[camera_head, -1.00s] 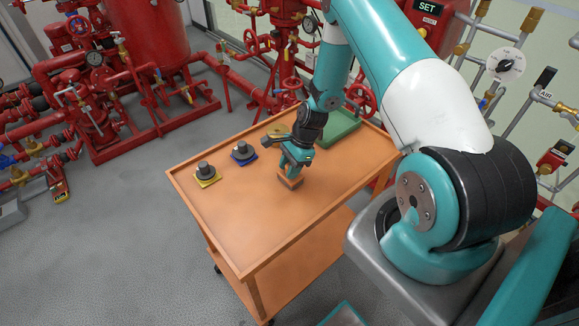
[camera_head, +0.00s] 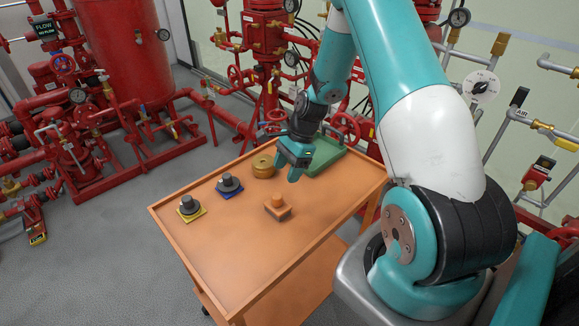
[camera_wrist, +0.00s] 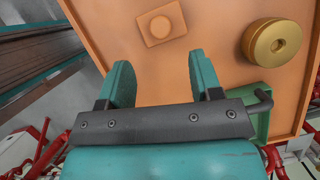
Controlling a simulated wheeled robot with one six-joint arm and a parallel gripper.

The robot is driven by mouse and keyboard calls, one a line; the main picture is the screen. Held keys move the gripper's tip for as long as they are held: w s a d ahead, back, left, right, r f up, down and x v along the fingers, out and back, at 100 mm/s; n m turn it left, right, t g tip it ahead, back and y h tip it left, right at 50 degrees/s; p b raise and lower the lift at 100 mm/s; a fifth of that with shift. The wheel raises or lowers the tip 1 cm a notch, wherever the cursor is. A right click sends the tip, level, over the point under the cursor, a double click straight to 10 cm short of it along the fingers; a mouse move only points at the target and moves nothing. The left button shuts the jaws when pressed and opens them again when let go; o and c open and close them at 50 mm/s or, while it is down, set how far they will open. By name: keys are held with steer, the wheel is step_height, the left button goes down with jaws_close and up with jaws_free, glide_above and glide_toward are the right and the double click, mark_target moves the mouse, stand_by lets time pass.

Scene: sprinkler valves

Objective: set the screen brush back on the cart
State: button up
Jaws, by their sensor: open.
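The screen brush, an orange-brown block with a round knob on top (camera_head: 278,207), sits upright on the orange cart top (camera_head: 235,250). In the wrist view the brush (camera_wrist: 162,22) lies beyond the fingertips, apart from them. My gripper (camera_head: 295,172) is open and empty, above the cart and behind the brush. In the wrist view both teal fingers of my gripper (camera_wrist: 160,75) are spread wide with nothing between them.
A round brass-coloured piece (camera_head: 263,165) and a green tray (camera_head: 326,156) are at the cart's back. Dark knobs stand on a blue plate (camera_head: 229,187) and a yellow plate (camera_head: 190,210). The front of the cart top is clear. Red pipework stands behind.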

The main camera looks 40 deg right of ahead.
steer(key=s+a+r+n, duration=0.3)
steer(key=a+r+n, duration=0.4)
steer(key=a+r, duration=0.2)
steer(key=s+a+r+n, duration=0.3)
steer(key=a+r+n, duration=0.4)
steer(key=a+r, duration=0.2)
steer(key=s+a+r+n, duration=0.3)
steer(key=s+n, duration=0.3)
steer(key=s, duration=0.2)
steer(key=s+a+r+n, duration=0.4)
steer(key=s+a+n, duration=0.1)
steer(key=s+n, duration=0.2)
steer(key=shift+s+g, duration=0.35)
steer(key=shift+g, duration=0.05)
